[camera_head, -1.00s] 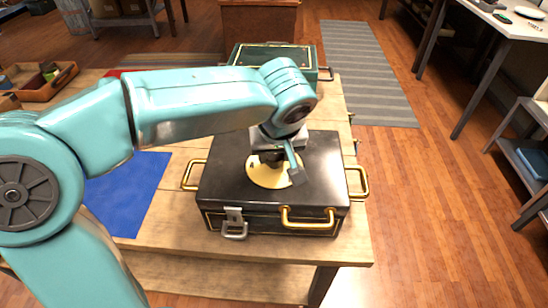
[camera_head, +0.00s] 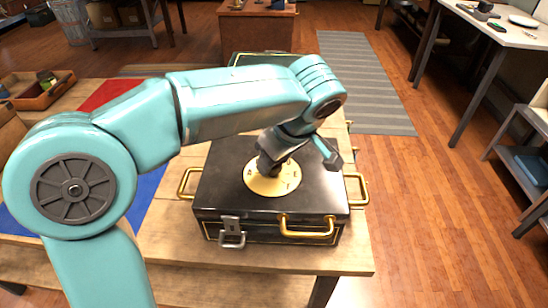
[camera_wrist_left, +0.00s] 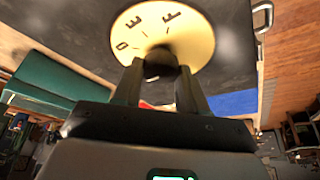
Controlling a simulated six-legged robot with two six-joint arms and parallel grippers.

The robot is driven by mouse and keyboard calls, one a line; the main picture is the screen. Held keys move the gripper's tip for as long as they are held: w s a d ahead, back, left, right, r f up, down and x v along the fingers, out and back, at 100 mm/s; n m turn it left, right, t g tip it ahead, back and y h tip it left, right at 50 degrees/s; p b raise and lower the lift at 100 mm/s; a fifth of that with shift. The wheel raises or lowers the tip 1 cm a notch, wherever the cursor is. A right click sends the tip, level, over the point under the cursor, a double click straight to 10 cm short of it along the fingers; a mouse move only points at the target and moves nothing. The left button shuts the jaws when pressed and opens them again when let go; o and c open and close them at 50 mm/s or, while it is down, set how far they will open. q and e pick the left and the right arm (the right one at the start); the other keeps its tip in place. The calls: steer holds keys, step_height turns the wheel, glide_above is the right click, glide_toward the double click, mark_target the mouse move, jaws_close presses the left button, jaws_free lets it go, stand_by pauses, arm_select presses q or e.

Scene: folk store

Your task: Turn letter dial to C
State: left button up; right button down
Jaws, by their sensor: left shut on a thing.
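The letter dial (camera_head: 287,183) is a pale yellow disc on top of a black case (camera_head: 222,180) with gold trim. In the left wrist view the disc (camera_wrist_left: 150,28) shows what look like the letters D, E and F. Its dark centre knob (camera_wrist_left: 160,62) sits between my fingers. My left gripper (camera_head: 268,167) is shut on this knob, with the wrist tilted over the case from the upper right. The fingers also show in the left wrist view (camera_wrist_left: 160,76). Letters near the gripper in the head view are too small or covered to read surely. My right gripper is not in view.
The case stands on a wooden table (camera_head: 170,245) with gold handles (camera_head: 308,228) and a front latch (camera_head: 231,232). A green case (camera_head: 245,57) is partly hidden behind my arm. A wooden tray (camera_head: 40,92) and a red and blue mat (camera_head: 105,95) lie left.

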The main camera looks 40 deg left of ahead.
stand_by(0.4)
arm_select(q)
steer(key=o, duration=1)
steer(key=shift+o, duration=0.2)
steer(key=p+v, duration=0.4)
steer(key=v, duration=1.2)
steer(key=shift+r, duration=0.15)
steer(key=shift+d, duration=0.1)
